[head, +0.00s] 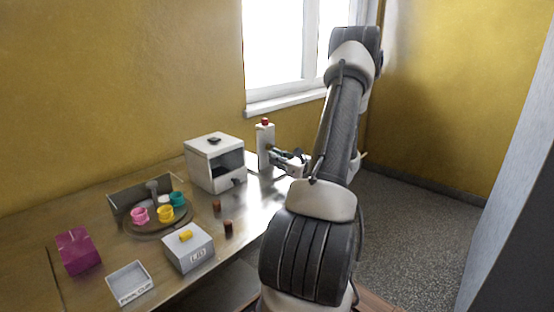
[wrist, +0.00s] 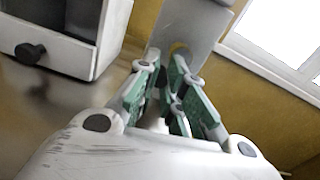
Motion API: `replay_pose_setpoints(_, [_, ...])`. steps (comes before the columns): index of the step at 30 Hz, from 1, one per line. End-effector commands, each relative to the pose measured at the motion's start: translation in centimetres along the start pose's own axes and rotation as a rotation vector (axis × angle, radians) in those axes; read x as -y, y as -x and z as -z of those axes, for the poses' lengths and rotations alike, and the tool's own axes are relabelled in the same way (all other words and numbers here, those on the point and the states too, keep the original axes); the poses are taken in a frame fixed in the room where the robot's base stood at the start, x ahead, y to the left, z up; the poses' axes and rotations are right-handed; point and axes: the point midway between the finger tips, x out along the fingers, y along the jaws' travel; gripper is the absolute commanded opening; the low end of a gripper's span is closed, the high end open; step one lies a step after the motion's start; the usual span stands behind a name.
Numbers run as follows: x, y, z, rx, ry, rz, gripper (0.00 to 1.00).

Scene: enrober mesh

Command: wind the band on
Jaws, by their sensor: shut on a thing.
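A pale upright post (head: 265,147) with a red top stands on the table beside the white housing (head: 214,160). My gripper (head: 280,157) is at the post's right side, at mid height. In the wrist view the post (wrist: 188,22) rises just beyond my fingers (wrist: 178,78), with a tan round part (wrist: 179,48) low on its face. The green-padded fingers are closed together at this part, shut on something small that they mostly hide. I cannot make out its shape. The housing, open in front with a dark inside, also shows in the wrist view (wrist: 65,22). I cannot make out a band.
A round tray (head: 150,230) holds pink, yellow and teal cups. Two brown pieces (head: 217,206) (head: 228,227) stand nearby. The window wall is behind.

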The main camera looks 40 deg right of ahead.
Motion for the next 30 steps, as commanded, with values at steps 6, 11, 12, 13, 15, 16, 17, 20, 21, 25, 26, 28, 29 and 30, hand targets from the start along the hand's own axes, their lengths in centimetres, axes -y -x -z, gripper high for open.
replay_pose_setpoints(6, [0.0,0.0,-0.1,0.001,-0.016,0.001,0.0])
replay_pose_setpoints(11, [-0.1,0.0,-0.2,0.002,-0.071,0.001,0.0])
replay_pose_setpoints(12, [-0.1,0.0,-0.2,0.002,-0.092,0.001,0.0])
replay_pose_setpoints(13, [-0.2,0.0,-0.3,0.002,-0.111,0.001,0.0])
replay_pose_setpoints(15, [-0.2,0.0,-0.4,0.002,-0.159,0.001,0.0])
replay_pose_setpoints(16, [-0.3,0.0,-0.5,0.002,-0.182,0.001,0.0])
replay_pose_setpoints(17, [-0.3,0.0,-0.5,0.002,-0.207,0.001,0.0])
replay_pose_setpoints(20, [-0.4,0.0,-0.7,0.003,-0.295,0.001,0.0])
replay_pose_setpoints(21, [-0.5,0.0,-0.8,0.003,-0.333,0.001,0.0])
replay_pose_setpoints(25, [-0.6,0.0,-1.2,0.003,-0.457,0.001,0.0])
replay_pose_setpoints(26, [-0.6,0.0,-1.2,0.004,-0.486,0.001,0.0])
replay_pose_setpoints(28, [-0.6,0.0,-1.4,0.004,-0.553,0.001,0.0])
replay_pose_setpoints(29, [-0.7,0.0,-1.5,0.004,-0.582,0.001,0.0])
replay_pose_setpoints(30, [-0.7,0.0,-1.6,0.004,-0.619,0.001,0.0])
